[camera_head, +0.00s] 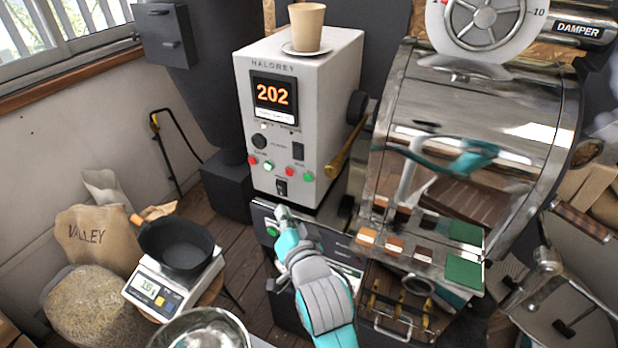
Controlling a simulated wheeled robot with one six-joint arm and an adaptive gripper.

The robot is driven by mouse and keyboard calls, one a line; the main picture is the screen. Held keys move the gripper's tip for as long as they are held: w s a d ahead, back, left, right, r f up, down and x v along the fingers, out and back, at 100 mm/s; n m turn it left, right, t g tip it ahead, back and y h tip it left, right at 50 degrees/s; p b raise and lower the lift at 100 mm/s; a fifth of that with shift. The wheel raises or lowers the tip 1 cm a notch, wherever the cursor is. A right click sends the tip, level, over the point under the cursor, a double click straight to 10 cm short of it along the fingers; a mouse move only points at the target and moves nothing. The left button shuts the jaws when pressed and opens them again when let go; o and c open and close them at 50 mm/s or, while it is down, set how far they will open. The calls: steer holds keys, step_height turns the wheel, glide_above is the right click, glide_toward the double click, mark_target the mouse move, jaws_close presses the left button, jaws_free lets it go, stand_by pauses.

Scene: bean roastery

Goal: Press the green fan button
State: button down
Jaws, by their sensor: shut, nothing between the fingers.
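The white control box (296,115) has an orange "202" display. Its lower front carries a row of small buttons: a green button (268,166) and another green button (308,176), with red ones beside each. Another green button (272,231) sits on the dark panel below the box. The labels are too small to read, so I cannot tell which is the fan button. My gripper (283,212) is shut and empty, in front of that dark panel. Its tip is just right of and above the lower green button; I cannot tell whether it touches the panel.
A steel roaster drum (468,150) stands to the right, with colour swatches below it. A paper cup (306,27) stands on a saucer atop the box. At left are a scale (150,292) with a black pan (178,250), a steel bowl and sacks (98,240).

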mark_target(308, 177)
steer(key=shift+w+d, duration=0.1)
steer(key=shift+w, duration=0.05)
steer(key=w+d, duration=0.2)
steer(key=w, duration=0.6)
steer(key=shift+d, duration=0.4)
stand_by(1.2)
steer(key=shift+w+d, duration=0.15)
steer(key=shift+w, duration=0.2)
steer(key=shift+w+d, duration=0.15)
steer(key=shift+w, duration=0.25)
stand_by(0.7)
steer(key=shift+s, duration=0.1)
stand_by(0.3)
steer(key=shift+s+a, duration=0.3)
steer(key=shift+s, duration=0.4)
